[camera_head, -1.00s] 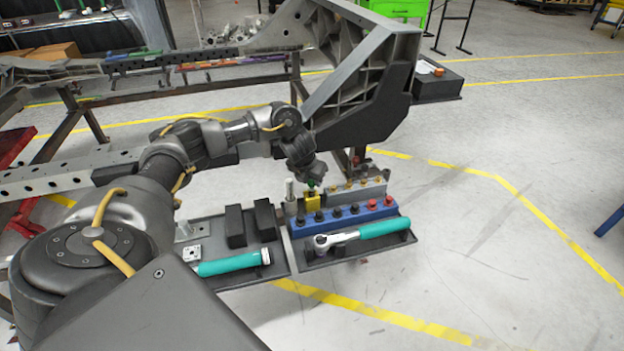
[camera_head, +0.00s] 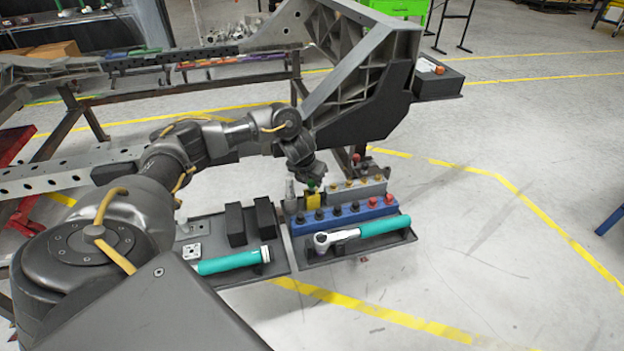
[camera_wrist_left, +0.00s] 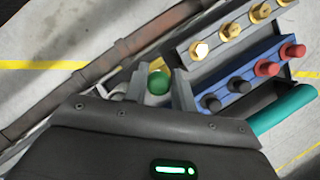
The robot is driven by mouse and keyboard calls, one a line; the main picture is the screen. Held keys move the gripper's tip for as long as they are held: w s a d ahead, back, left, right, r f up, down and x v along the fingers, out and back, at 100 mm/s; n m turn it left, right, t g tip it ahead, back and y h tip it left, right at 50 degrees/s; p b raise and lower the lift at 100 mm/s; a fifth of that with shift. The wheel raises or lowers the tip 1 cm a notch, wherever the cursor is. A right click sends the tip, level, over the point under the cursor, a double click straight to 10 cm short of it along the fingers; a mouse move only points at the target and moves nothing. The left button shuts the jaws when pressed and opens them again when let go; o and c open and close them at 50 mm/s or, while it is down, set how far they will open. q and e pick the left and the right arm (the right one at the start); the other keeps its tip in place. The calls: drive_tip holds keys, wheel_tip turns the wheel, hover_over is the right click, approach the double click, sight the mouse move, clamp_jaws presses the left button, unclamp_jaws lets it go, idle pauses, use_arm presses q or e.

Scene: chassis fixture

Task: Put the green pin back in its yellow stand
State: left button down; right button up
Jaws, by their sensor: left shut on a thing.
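The green pin (camera_wrist_left: 158,82) shows as a round green head between the two fingers of my left gripper (camera_wrist_left: 159,88) in the left wrist view. The gripper is shut on it. In the head view, my left gripper (camera_head: 311,183) points down just above the yellow stand (camera_head: 313,201), with a bit of green at its tips. The pin's lower part is hidden, so I cannot tell how deep it sits in the stand. My right gripper is not in view.
A blue rack (camera_head: 343,215) with black and red knobs stands right beside the yellow stand. Behind it is a grey rack (camera_head: 368,191) with brass pieces. A teal-handled ratchet (camera_head: 384,226) lies in front. A grey metal post (camera_head: 290,196) stands close on the left.

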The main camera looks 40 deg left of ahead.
use_arm(q)
drive_tip(key=shift+f+b, duration=0.35)
drive_tip(key=shift+f, duration=0.2)
drive_tip(key=c, duration=1.1)
unclamp_jaws()
drive_tip(key=shift+c, duration=0.5)
drive_tip(key=shift+r, duration=0.1)
wheel_tip(320, 180, up, 7)
drive_tip(key=p, duration=0.6)
drive_tip(key=shift+p, duration=0.3)
